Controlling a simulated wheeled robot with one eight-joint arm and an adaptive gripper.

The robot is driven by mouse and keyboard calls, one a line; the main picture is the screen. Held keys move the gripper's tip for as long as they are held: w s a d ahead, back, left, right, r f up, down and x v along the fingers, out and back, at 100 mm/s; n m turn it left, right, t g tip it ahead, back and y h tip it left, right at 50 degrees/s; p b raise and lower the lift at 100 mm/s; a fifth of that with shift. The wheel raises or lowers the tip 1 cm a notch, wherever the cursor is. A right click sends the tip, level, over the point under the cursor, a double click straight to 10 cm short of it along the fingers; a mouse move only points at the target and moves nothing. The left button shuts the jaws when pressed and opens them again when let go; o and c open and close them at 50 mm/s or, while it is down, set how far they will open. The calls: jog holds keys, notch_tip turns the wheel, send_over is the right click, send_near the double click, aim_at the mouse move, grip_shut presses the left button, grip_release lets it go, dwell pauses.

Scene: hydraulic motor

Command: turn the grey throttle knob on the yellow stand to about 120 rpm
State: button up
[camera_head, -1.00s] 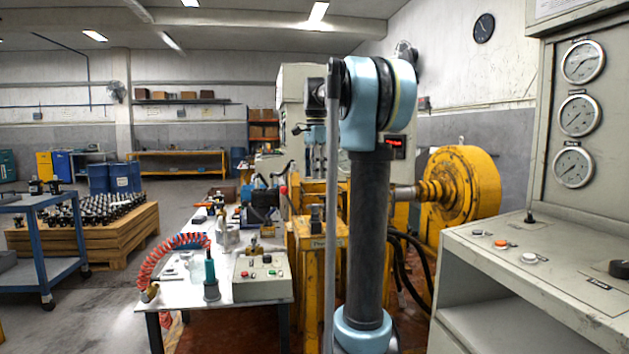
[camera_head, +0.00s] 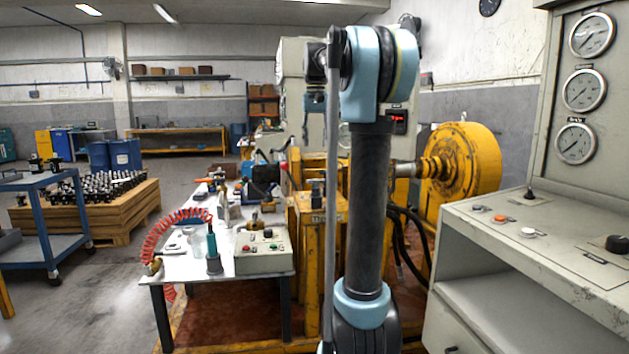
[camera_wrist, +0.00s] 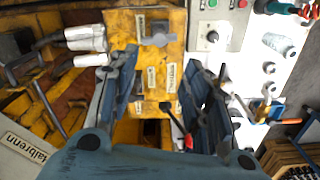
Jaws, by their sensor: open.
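The yellow stand (camera_head: 312,260) is left of my arm in the head view, with a small grey knob (camera_head: 316,190) on top and a label on its front. In the wrist view, a yellow plate (camera_wrist: 118,35) with a label carries a grey knob (camera_wrist: 157,39) that looks like the throttle knob. My gripper (camera_wrist: 160,65) is open and empty, its two blue-grey fingers spread below that knob in the picture. They look apart from it. A small red display (camera_head: 398,121) is lit beside my arm, too small to read.
A white table (camera_head: 175,272) with a control box (camera_head: 262,260) and a red coiled hose (camera_head: 170,225) stands left. A black lever with a red end (camera_wrist: 188,141) shows between the fingers. A grey console (camera_head: 480,235) stands right, and a yellow motor housing (camera_head: 465,165) behind.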

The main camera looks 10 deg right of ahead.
aim_at(316, 183)
notch_tip(316, 183, down, 14)
jog(key=n, duration=1.9)
jog(key=shift+s, duration=0.1)
